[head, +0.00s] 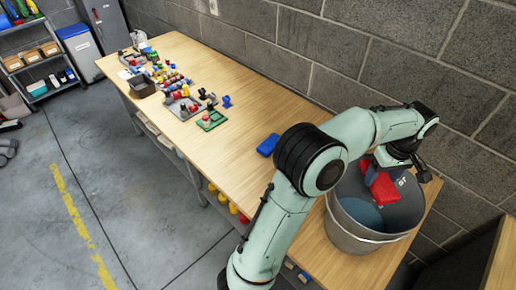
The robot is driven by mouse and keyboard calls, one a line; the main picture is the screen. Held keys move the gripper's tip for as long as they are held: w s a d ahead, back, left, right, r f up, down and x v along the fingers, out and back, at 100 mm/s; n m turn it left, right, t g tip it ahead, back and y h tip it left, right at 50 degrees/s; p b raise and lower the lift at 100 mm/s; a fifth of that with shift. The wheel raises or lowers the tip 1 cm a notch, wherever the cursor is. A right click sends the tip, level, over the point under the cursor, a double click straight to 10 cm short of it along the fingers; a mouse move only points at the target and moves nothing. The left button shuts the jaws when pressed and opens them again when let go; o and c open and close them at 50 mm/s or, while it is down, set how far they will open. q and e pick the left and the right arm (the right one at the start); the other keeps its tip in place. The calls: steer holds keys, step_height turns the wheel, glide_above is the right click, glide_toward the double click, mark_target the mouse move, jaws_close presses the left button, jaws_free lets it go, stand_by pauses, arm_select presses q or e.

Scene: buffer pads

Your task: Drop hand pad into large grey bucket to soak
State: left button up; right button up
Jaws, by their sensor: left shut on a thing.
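The large grey bucket (400,217) stands on the right end of the wooden table. My left gripper (384,172) is over the bucket's opening, pointing down, and is shut on a red hand pad (384,190). The red pad shows against the inside of the bucket. A small blue part shows just above it, by the fingers. A bluish patch lies low inside the bucket, and I cannot tell whether it is water. My arm hides part of the bucket's rim. My right gripper is not in view.
A blue pad (268,145) lies on the wooden table (240,135) left of my arm. Several small coloured parts and a dark box (142,86) crowd the table's far end. A block wall (300,50) runs behind. Shelves (35,60) stand at far left.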

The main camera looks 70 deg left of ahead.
arm_select(q)
steer(key=shift+s+f, duration=0.2)
steer(key=shift+f, duration=0.2)
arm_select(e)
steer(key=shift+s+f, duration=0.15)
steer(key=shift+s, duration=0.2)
arm_select(q)
steer(key=shift+w, duration=0.15)
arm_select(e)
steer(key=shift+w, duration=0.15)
arm_select(q)
steer(key=o, duration=1.2)
steer(key=shift+r+p, duration=0.3)
steer(key=shift+r, duration=6.35)
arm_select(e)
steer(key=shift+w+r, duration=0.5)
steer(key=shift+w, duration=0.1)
